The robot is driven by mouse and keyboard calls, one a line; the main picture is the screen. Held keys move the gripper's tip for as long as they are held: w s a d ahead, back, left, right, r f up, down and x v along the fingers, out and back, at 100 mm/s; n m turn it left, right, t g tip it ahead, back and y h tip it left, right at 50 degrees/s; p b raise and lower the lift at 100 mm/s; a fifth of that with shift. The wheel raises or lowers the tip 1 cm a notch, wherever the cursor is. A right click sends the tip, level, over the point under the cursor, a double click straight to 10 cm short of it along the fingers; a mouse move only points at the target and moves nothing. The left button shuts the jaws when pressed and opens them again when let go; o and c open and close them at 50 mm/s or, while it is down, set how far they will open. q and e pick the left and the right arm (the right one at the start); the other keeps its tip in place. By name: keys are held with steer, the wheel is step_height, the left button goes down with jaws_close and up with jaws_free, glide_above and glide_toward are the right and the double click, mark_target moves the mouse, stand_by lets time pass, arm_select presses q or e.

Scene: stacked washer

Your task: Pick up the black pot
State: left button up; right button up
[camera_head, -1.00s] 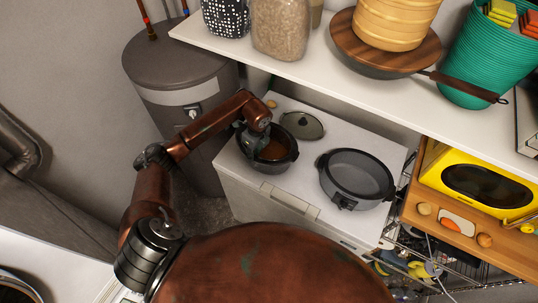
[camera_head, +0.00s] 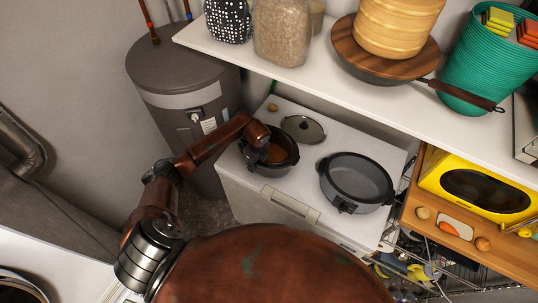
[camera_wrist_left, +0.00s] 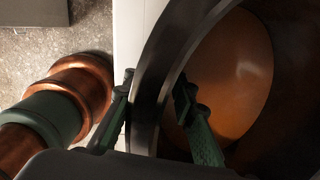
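The black pot (camera_head: 288,160) stands on the white top of the low unit, with a brown-orange inside. In the left wrist view its dark rim (camera_wrist_left: 150,95) runs between my fingers. My left gripper (camera_head: 258,156) has come down over the pot's left side. In the left wrist view the gripper (camera_wrist_left: 155,88) straddles the wall, one green finger outside and one inside. The fingers stand apart; firm contact with the wall does not show. My right gripper is not in view.
A second dark round pan (camera_head: 357,178) stands to the right of the pot. A lid (camera_head: 303,128) lies behind it. A white shelf (camera_head: 300,75) with a jar and baskets overhangs the back. A grey cylindrical tank (camera_head: 180,75) stands at the left.

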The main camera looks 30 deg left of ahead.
arm_select(q)
jaws_close()
steer(key=shift+r, duration=0.1)
stand_by(0.4)
steer(key=shift+w+r, duration=0.1)
steer(key=shift+w, duration=0.05)
